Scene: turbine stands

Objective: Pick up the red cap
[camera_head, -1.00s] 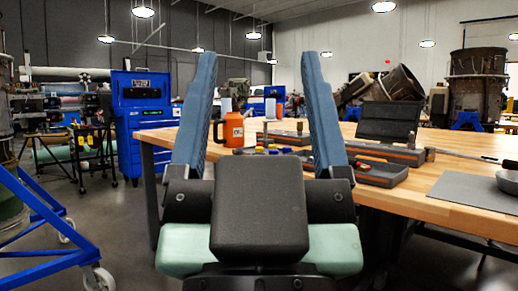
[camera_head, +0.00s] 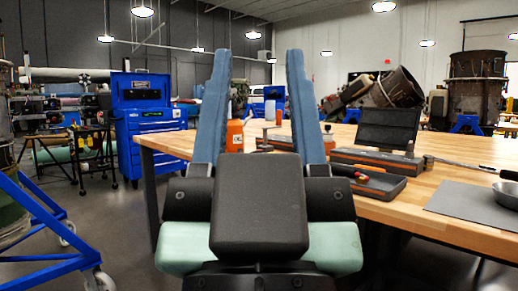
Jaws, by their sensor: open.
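My gripper (camera_head: 258,52) points away from the camera, in front of the wooden workbench (camera_head: 455,188). I cannot identify the red cap for certain. The bench area just behind my gripper's black body is hidden.
An orange jug (camera_head: 235,134) is partly hidden by the left finger. An open black case (camera_head: 388,128) stands behind the tray. A grey mat (camera_head: 455,203) and metal bowl (camera_head: 508,194) lie at right. A blue wheeled frame (camera_head: 45,225) stands at left, with open floor before the bench.

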